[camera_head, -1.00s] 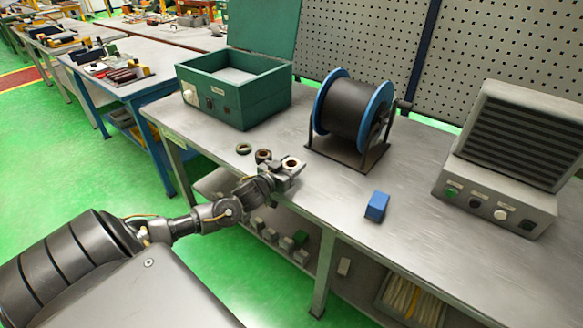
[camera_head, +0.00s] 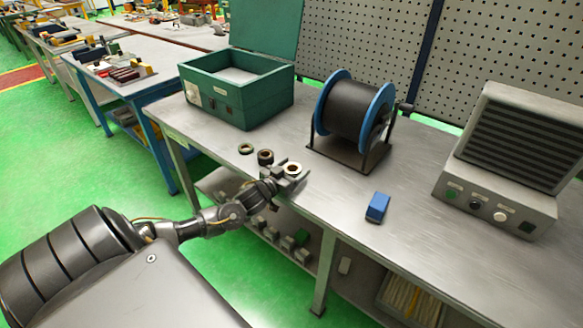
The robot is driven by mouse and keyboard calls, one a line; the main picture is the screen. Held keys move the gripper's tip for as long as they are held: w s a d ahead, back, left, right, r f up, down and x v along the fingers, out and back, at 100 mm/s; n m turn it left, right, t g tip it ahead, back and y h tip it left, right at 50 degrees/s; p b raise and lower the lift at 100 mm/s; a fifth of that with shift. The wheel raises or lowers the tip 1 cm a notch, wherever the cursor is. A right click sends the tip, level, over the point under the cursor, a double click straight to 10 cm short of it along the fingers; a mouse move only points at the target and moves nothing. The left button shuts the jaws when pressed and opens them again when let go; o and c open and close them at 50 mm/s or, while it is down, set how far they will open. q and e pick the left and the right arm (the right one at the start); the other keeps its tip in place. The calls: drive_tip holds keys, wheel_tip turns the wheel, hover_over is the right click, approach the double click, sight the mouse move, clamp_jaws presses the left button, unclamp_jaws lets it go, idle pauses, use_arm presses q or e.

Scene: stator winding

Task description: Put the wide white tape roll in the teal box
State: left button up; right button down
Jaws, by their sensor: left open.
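The wide white tape roll (camera_head: 293,167) stands on the grey bench near its front edge. My left gripper (camera_head: 290,174) is open at the roll, its fingers close around the roll's near side; I cannot tell whether they touch it. The teal box (camera_head: 256,103) stands farther back on the bench with its lid raised, and a pale surface shows inside it. My right gripper is not in view.
A black spool with blue flanges (camera_head: 352,112) stands behind. A blue block (camera_head: 378,207) and a grey vented unit (camera_head: 500,190) are at the right.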

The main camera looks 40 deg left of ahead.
use_arm(q)
drive_tip(key=shift+f+b, duration=0.15)
drive_tip(key=shift+b, duration=0.15)
drive_tip(key=shift+s, duration=0.25)
drive_tip(key=s+d+b, duration=0.1)
drive_tip(key=s+b, duration=0.1)
drive_tip(key=s, duration=0.8)
drive_tip(key=shift+s+r, duration=0.15)
drive_tip(key=shift+r, duration=0.3)
